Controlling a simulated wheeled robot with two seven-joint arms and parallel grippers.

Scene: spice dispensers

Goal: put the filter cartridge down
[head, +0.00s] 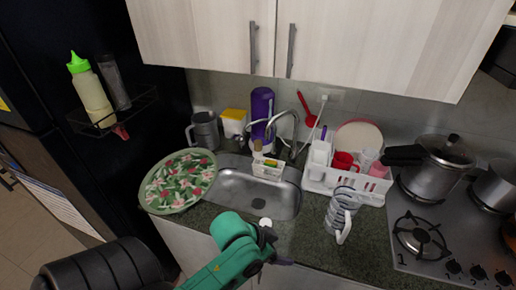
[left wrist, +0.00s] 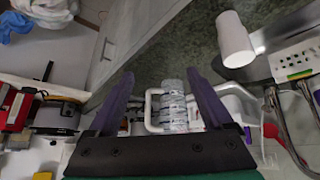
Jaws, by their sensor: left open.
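The filter cartridge appears to be a small white cylinder (head: 265,222) on the counter at the sink's front edge. It also shows in the left wrist view (left wrist: 235,40), at the upper right, apart from my fingers. My left gripper (head: 277,249) is just below and right of it in the head view. In the left wrist view its purple fingers (left wrist: 160,76) are spread wide with nothing held between them. A patterned mug (head: 341,210) shows beyond and between the fingers in the left wrist view (left wrist: 175,106). My right gripper is not in view.
The sink (head: 285,205) lies behind the cylinder, with a faucet (head: 294,122) and a sponge caddy (head: 267,168). A floral plate (head: 160,205) is at left, a white dish rack (head: 372,196) at right. A stove (head: 445,252) is farther right. Some dark counter (head: 315,240) is bare.

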